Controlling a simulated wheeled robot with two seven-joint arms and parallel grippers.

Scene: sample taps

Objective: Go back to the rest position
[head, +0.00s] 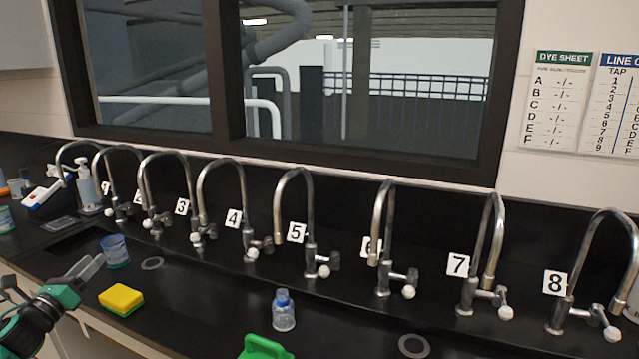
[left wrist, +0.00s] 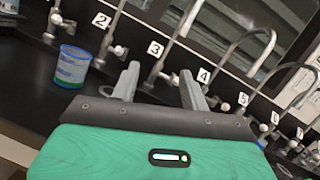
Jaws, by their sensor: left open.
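My left gripper (head: 88,268) comes in at the lower left of the head view, above the front of the black counter. Its two grey fingers are apart with nothing between them. In the left wrist view the open fingers (left wrist: 160,85) point toward the row of taps, near the labels 3 and 4. A blue-and-clear labelled container (head: 115,252) stands on the counter just beyond the fingertips, apart from them; it also shows in the left wrist view (left wrist: 73,67). My right gripper is not in view.
Numbered taps, such as tap 5 (head: 309,225), line the back of the black counter (head: 200,300). A yellow-green sponge (head: 121,299), a blue-capped bottle (head: 284,311) and a green object (head: 264,347) are near the front. A soap dispenser (head: 87,188) stands at the far left.

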